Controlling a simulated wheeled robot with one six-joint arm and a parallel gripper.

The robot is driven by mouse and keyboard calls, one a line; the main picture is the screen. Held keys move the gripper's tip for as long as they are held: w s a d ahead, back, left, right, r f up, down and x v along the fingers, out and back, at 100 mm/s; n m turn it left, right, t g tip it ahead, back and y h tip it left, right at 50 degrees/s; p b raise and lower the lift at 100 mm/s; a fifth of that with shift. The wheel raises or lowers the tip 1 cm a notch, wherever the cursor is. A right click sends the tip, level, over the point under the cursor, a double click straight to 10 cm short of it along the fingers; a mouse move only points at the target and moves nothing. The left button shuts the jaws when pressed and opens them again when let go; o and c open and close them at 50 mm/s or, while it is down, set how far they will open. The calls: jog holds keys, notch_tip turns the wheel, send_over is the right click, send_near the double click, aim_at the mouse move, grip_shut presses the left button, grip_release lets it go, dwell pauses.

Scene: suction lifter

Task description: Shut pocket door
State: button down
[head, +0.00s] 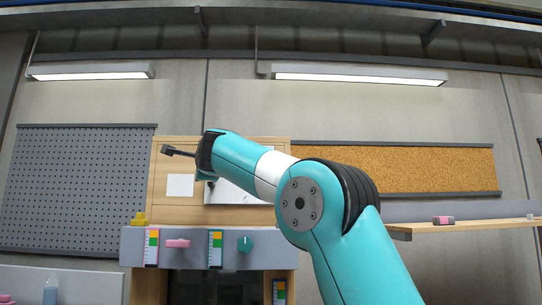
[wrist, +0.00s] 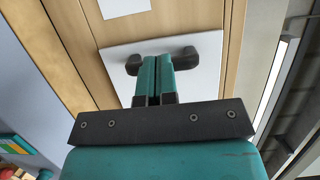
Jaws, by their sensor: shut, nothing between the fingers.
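A white panel (head: 225,193) is set in the wooden board behind my arm; I cannot tell for sure whether it is the pocket door. In the wrist view the white panel (wrist: 200,80) carries a dark handle (wrist: 187,58) whose ends show on both sides of my fingers. My gripper (wrist: 154,60) is shut and empty, its teal fingertips overlapping the middle of the handle in the picture. Whether they touch it is unclear.
A grey ledge (head: 195,258) below the board carries a pink handle (head: 177,243), a teal knob (head: 245,244) and colored strips. A yellow object (head: 139,219) sits at its left end. A wooden shelf (head: 480,226) stands at the right. A pegboard (head: 80,185) hangs at the left.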

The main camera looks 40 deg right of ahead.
jog(key=s+a+b, duration=0.5)
jog(key=s+a, duration=0.4)
jog(key=a, duration=0.2)
jog(key=s+a+f+n+g+y+b, duration=0.1)
jog(key=s+a+f+n+g+y, duration=0.15)
jog(key=f+n, duration=0.55)
jog(key=s+a+f+n+g+y+b, duration=0.1)
jog(key=s+a+f+n+g+y, duration=0.2)
jog(key=f, duration=0.9)
jog(key=s+a+f+n+g+y+b, duration=0.1)
jog(key=s+a+f+n+g+y, duration=0.15)
jog(key=a+f+n, duration=0.45)
jog(key=s+f+n+g+y, duration=0.1)
jog(key=s+f+n+g, duration=0.3)
jog(key=s+f, duration=0.7)
jog(key=s+f+n+g+y+b, duration=0.1)
jog(key=s+f+n+g, duration=0.3)
jog(key=s+f+n, duration=0.3)
jog(key=s+f, duration=0.5)
jog(key=s, duration=0.3)
jog(key=shift+s+f+g+y, duration=0.15)
jog(key=shift+f+g+y, duration=0.15)
jog(key=shift+g, duration=0.1)
